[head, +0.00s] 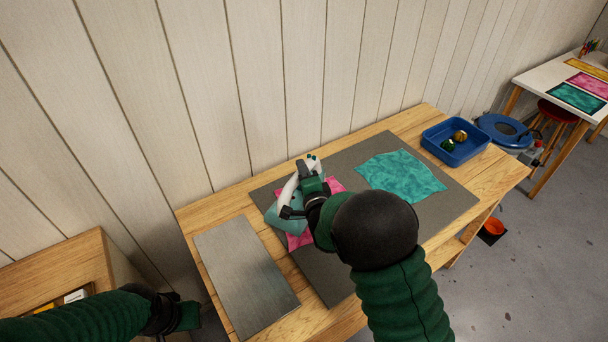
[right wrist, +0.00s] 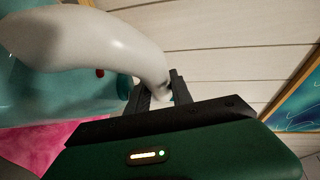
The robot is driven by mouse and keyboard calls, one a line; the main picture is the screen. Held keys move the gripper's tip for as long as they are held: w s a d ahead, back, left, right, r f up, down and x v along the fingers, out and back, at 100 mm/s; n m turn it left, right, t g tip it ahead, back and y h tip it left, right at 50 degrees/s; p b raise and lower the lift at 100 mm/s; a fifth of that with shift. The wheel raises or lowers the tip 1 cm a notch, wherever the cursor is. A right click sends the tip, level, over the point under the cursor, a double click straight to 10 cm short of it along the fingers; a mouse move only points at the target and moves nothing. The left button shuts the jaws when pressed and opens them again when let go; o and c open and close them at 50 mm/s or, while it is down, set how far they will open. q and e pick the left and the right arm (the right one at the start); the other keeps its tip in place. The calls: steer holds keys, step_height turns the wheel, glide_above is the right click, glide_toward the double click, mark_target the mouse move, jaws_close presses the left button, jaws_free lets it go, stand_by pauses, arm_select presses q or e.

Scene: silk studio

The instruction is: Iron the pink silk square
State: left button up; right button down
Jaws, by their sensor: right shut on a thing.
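The pink silk square (head: 336,184) lies on the grey mat (head: 440,215) on the wooden table, and much of it is hidden by the iron and my right arm. It also shows in the right wrist view (right wrist: 50,145). The iron (head: 273,217) has a teal body and a white handle and stands over the pink silk. My right gripper (head: 308,172) is shut on the iron's white handle (right wrist: 100,40). Whether the soleplate touches the silk cannot be seen. My left gripper (head: 185,315) is low at the left, away from the iron, and its fingers are not clear.
A teal silk square (head: 400,177) lies on the mat to the right. A metal plate (head: 245,270) lies at the table's left. A blue tray (head: 455,140) with two small round things stands at the back right. A wooden cabinet (head: 50,270) stands at the far left.

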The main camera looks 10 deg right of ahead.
steer(key=shift+a+r, duration=0.1)
steer(key=shift+r, duration=0.25)
steer(key=shift+w, duration=0.1)
steer(key=shift+r+p, duration=1.5)
steer(key=shift+r, duration=1.5)
steer(key=shift+f, duration=0.1)
